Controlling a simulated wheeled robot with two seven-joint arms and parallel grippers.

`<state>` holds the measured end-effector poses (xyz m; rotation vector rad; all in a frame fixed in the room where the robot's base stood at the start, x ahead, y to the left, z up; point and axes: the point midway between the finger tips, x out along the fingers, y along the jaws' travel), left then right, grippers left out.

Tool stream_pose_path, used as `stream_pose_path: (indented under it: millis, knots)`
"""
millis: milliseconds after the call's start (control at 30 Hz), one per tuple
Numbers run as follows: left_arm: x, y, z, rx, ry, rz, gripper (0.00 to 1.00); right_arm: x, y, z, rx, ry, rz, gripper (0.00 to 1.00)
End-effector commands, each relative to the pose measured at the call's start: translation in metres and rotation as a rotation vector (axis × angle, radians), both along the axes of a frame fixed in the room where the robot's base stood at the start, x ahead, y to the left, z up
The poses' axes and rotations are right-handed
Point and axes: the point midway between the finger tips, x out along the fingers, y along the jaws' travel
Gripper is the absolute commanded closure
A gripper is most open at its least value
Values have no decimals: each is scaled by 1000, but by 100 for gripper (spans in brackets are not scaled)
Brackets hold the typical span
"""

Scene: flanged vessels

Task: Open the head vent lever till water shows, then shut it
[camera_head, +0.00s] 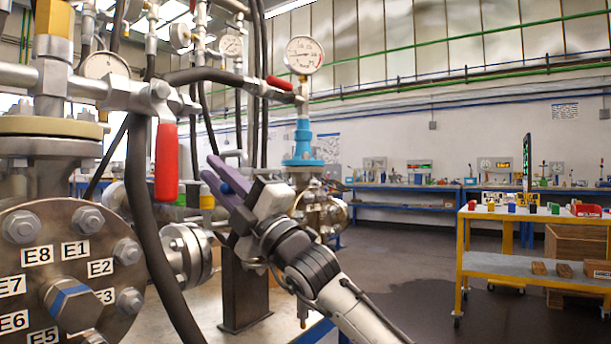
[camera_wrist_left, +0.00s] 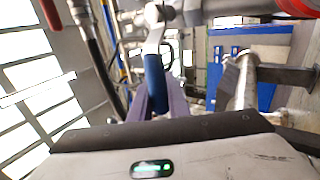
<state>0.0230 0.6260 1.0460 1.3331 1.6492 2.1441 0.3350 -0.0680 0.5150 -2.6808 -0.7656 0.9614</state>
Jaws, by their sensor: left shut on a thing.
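My left gripper (camera_head: 222,178), with purple fingers, is among the pipework right of the large flanged vessel (camera_head: 70,250) in the head view. In the left wrist view its fingers (camera_wrist_left: 159,105) are shut on a blue-sleeved lever (camera_wrist_left: 154,75). The lever's bare metal end runs up to a silver valve fitting (camera_wrist_left: 158,15). In the head view only a small blue part of the lever shows between the fingers. I cannot tell the valve's exact position, and I see no water coming out. My right gripper is not in view.
A red-handled lever (camera_head: 166,160) hangs beside a thick black hose (camera_head: 150,215) left of the gripper. Another red lever (camera_head: 280,83) sits below a gauge (camera_head: 304,55). A yellow cart (camera_head: 535,262) stands right. A dark patch (camera_head: 420,305) lies on the floor.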

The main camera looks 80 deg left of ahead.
Motion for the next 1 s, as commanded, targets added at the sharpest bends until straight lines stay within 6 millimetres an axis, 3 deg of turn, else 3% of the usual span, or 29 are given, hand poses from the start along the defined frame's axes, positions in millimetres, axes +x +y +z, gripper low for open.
stream_pose_path:
  millis: [33,133,567,1000]
  knots:
    - [-2,-1,-1,1,-5,2,79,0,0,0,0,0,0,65]
    - [-2,-1,-1,0,-4,2,65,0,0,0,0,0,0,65]
    - [4,-3,-5,-4,-5,-3,65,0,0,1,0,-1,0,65]
    - [41,-38,-39,-3,-4,-6,65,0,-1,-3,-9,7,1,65]
